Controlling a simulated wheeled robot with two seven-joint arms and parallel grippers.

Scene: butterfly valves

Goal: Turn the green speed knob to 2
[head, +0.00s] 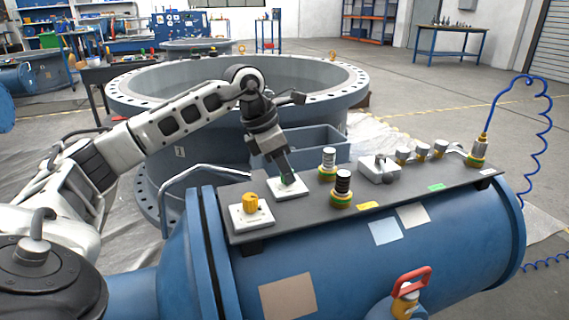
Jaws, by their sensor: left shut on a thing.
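The green speed knob (289,180) sits on a white square plate on the dark panel (310,208) on top of the blue cylinder. Only a little green shows below my left gripper (287,175), which points down and is shut on the knob. The knob's pointer and the scale marks are too small and too covered to read. A yellow knob (250,202) on its own white plate stands just left and nearer. My right gripper is not in view.
A white switch box (379,168) and several metal fittings (421,151) follow. A bent metal handle (205,170) rises at the panel's left. A large grey flanged ring (130,105) stands behind.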

